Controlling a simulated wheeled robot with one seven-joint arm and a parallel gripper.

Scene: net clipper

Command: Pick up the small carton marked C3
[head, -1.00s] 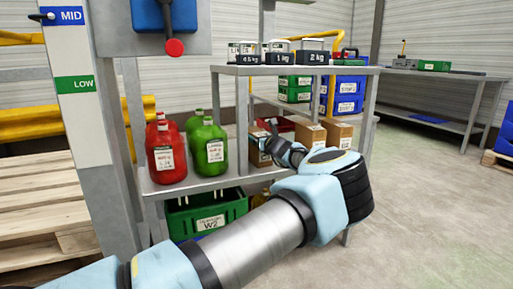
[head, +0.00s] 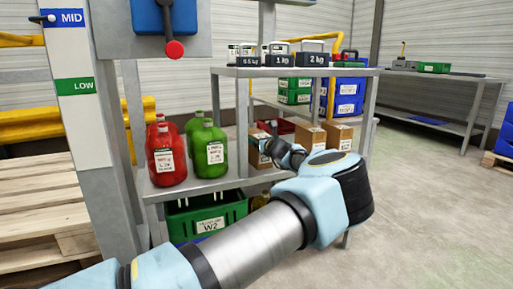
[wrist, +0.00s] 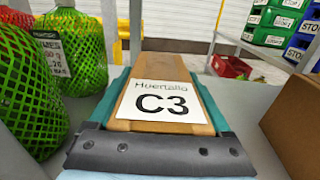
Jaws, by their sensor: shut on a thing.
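The small carton marked C3 (wrist: 160,101) is brown with a white label and fills the middle of the wrist view. The teal fingers of my gripper (wrist: 163,95) lie along its left and right sides, shut on it. In the head view the carton (head: 259,153) shows at the left of the brown cartons on the middle shelf (head: 215,184), partly hidden by my gripper (head: 268,142). I cannot tell whether its base touches the shelf.
Another brown carton (wrist: 298,120) is close on the right. Weights (head: 280,54) stand on the shelf above. A red bin (wrist: 231,66) lies behind.

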